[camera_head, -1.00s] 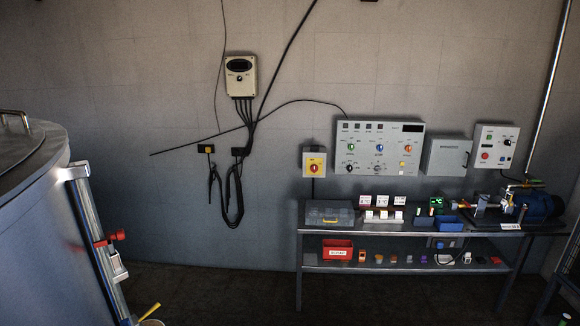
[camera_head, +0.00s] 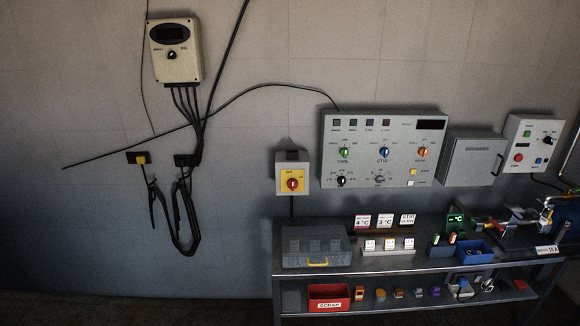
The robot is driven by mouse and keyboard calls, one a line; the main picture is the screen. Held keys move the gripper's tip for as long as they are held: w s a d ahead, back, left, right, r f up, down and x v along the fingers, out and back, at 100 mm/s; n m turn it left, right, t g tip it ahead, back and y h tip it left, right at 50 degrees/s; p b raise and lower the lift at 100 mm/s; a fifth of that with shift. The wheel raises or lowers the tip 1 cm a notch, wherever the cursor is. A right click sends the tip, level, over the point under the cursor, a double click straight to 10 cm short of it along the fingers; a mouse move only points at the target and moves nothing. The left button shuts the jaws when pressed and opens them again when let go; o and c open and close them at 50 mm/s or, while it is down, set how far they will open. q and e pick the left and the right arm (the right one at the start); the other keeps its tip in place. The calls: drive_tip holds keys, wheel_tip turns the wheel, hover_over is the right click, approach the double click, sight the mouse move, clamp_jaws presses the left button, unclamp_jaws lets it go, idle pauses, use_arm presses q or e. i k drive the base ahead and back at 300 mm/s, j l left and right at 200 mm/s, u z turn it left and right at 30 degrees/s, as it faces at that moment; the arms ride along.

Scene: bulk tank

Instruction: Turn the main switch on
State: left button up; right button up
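The main switch looks to be the red rotary knob (camera_head: 292,184) on a yellow plate, on a small grey box (camera_head: 290,157) on the wall. The box is left of the large grey control panel (camera_head: 383,120) and above the left end of the bench. The knob's exact angle is too small to read. Neither of my grippers is in view.
A metal bench (camera_head: 400,262) stands along the wall below the panels, with a grey toolbox (camera_head: 316,246) and small items on top. A red scrap bin (camera_head: 328,297) is on its lower shelf. A beige controller (camera_head: 176,50) with hanging cables is at left. Floor left of the bench looks clear.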

sight(292, 183)
drive_tip(key=i+u, duration=0.2)
drive_tip(key=i, duration=0.8)
drive_tip(key=i+l+u, duration=0.2)
drive_tip(key=i, duration=0.8)
drive_tip(key=i+j, duration=0.15)
drive_tip(key=i, duration=0.45)
